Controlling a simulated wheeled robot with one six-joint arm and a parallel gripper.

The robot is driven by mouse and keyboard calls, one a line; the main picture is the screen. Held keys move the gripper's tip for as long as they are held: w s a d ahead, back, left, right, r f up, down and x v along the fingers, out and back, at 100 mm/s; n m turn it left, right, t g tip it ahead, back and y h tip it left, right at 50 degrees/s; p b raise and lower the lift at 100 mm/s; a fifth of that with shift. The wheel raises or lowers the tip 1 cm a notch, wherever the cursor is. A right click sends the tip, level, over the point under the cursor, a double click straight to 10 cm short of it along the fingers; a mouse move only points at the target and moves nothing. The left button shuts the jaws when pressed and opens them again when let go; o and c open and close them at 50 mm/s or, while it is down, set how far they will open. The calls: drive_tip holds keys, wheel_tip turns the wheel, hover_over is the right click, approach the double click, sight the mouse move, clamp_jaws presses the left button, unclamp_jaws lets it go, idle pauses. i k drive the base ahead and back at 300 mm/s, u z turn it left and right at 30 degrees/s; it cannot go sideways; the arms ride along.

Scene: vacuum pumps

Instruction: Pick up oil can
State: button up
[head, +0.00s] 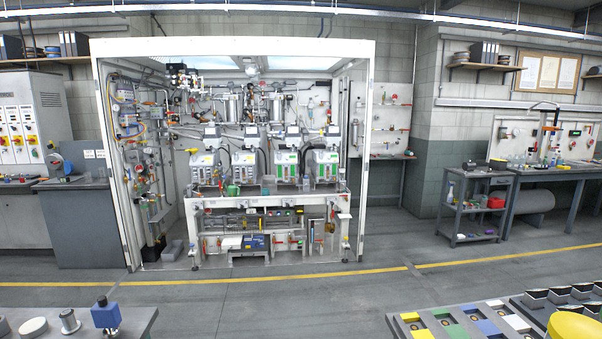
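I cannot pick out an oil can for sure in the head view. A small green item (233,190) sits at the front of the pump bench (262,201), too small to identify. A pale bottle-like item (451,190) stands on the grey cart (474,209) at the right, also too small to name. A large yellow rounded object (575,326) is cut off at the bottom right corner. My gripper is not in view.
A white-framed booth (368,140) encloses the pumps. Near tables stand at the bottom left, with a blue block (105,313) and metal parts, and at the bottom right, with coloured plates (450,329). The grey floor (270,312) between them is clear, crossed by a yellow line.

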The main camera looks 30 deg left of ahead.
sight(232, 189)
drive_tip(key=z, duration=1.75)
drive_tip(key=i, duration=5.6)
drive_tip(key=u, duration=3.35)
drive_tip(key=i, duration=4.15)
